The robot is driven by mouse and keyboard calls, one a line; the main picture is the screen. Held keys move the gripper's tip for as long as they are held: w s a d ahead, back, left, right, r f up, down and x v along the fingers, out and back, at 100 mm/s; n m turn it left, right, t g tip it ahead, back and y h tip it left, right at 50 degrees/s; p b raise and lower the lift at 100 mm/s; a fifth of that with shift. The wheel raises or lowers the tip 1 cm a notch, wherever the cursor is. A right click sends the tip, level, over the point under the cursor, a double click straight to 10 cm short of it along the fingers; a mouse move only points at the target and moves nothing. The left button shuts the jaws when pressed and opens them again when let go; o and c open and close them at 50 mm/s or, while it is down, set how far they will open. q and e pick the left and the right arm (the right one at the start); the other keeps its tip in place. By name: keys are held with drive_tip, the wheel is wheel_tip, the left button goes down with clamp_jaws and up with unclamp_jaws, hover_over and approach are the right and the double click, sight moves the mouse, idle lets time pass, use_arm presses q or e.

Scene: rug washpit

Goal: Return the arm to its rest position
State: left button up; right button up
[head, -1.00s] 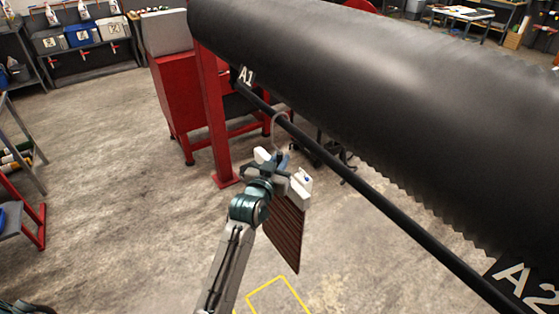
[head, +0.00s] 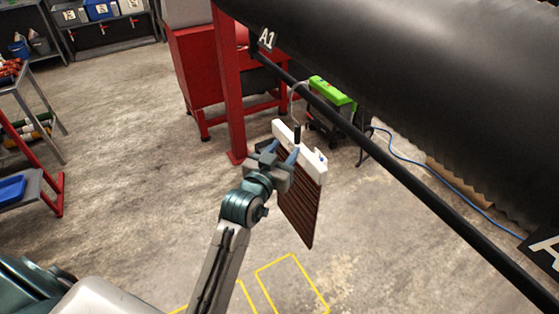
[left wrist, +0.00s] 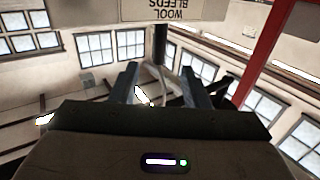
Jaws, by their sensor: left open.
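My left gripper (head: 281,156) is open, just in front of a hanging sign board with a white header (head: 311,165) and a brown ribbed lower part (head: 297,210). A pale hook (head: 293,97) rises from the dark stem of the header to the black rail (head: 375,150) near the A1 label. In the left wrist view, the two fingers (left wrist: 163,88) are apart, with the dark stem (left wrist: 160,45) showing between them. The header (left wrist: 183,10) there reads "WOOL BLEEDS" upside down. My right gripper is not in view.
A large black roller (head: 420,60) runs above the rail. A red post (head: 229,90) stands left of the board. A green-topped machine (head: 330,92) is behind the rail. Shelving with a blue tray (head: 12,189) is at left. Yellow floor outlines (head: 292,283) lie below; the floor between is open.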

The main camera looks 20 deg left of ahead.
use_arm(q)
wheel_tip(320, 180, down, 24)
drive_tip(key=s+a+r+g, duration=0.1)
drive_tip(key=s+g, duration=0.1)
drive_tip(key=g, duration=0.2)
drive_tip(key=s+a+f+g+b, duration=0.15)
drive_tip(key=s+f, duration=0.35)
drive_tip(key=f, duration=0.7)
drive_tip(key=s+a+f+g, duration=0.1)
drive_tip(key=s+f+g, duration=0.3)
drive_tip(key=f, duration=0.8)
drive_tip(key=s+a+f+g+y, duration=0.1)
drive_tip(key=s+f+g, duration=0.1)
drive_tip(key=s+f, duration=0.7)
drive_tip(key=s+a+f+g, duration=0.2)
drive_tip(key=s+f, duration=0.6)
drive_tip(key=s, duration=0.2)
drive_tip(key=s+a+f+g, duration=0.1)
drive_tip(key=s+f, duration=0.2)
drive_tip(key=s, duration=0.7)
drive_tip(key=s+a+f+g, duration=0.1)
drive_tip(key=s+f, duration=0.3)
drive_tip(key=s, duration=0.7)
drive_tip(key=shift+a+g+y, duration=0.4)
drive_tip(key=shift+g, duration=0.15)
